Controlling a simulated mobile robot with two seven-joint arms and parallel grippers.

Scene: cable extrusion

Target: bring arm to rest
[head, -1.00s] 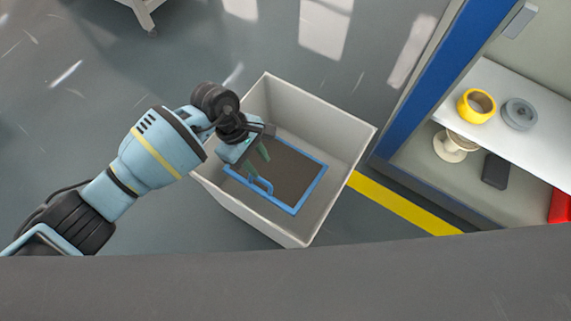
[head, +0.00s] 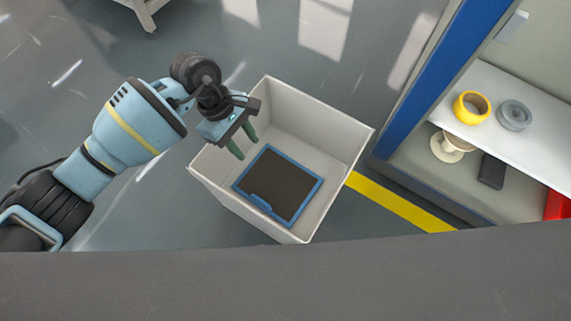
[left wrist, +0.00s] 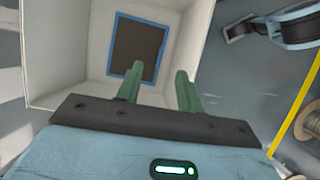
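My left gripper (head: 244,146) is above the left part of a white open-topped bin (head: 337,130). Its two green fingers are apart with nothing between them, and they show the same way in the left wrist view (left wrist: 158,88). A blue-framed dark panel (head: 283,183) with a blue handle at its lower left lies inside the bin, apart from the fingers. The panel also shows beyond the fingers in the left wrist view (left wrist: 138,45). My right gripper is in neither view.
A shelf unit with a blue post (head: 420,80) stands right of the bin. Its shelves hold a yellow ring (head: 472,108), a grey ring (head: 514,115), a cream spool (head: 450,147), a dark block (head: 491,171) and a red object (head: 557,206). Floor left of the bin is clear.

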